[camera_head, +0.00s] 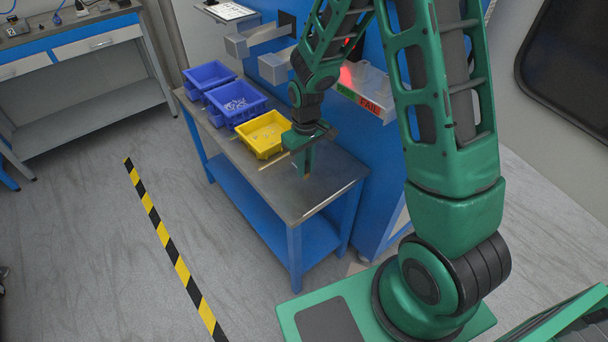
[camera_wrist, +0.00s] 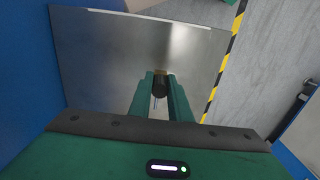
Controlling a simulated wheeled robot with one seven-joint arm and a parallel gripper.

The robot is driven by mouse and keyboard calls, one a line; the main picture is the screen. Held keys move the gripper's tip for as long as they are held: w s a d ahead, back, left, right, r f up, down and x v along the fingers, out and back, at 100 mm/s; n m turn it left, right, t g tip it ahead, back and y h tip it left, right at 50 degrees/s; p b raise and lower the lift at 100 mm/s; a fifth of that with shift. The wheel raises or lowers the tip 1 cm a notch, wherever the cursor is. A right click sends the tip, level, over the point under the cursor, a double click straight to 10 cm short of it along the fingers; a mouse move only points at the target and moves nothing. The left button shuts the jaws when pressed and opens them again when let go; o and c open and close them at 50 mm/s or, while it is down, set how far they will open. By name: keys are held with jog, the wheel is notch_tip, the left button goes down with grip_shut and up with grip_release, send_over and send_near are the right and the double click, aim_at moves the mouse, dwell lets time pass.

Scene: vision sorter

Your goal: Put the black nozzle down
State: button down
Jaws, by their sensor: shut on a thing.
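My gripper (camera_wrist: 160,88) is shut on the black nozzle (camera_wrist: 160,89), which sits between the two green fingers in the wrist view. A small brass-coloured end shows at the nozzle's top there. In the head view my gripper (camera_head: 306,174) points down over the bare front part of the grey table top (camera_head: 318,192). The nozzle is mostly hidden by the fingers in the head view. I cannot tell whether it touches the table. The table top also shows bare around the fingers in the wrist view (camera_wrist: 110,60).
A yellow bin (camera_head: 263,150) with small parts stands beside my gripper, with a blue bin holding parts (camera_head: 253,118) and another blue bin (camera_head: 208,86) behind it. A blue machine with PASS and FAIL chutes (camera_head: 372,106) stands along the table's right side. The table's front end is clear.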

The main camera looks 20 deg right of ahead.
jog(key=shift+f, duration=2.05)
jog(key=c, duration=1.6)
grip_release()
jog(key=shift+c, duration=0.2)
jog(key=shift+r, duration=0.1)
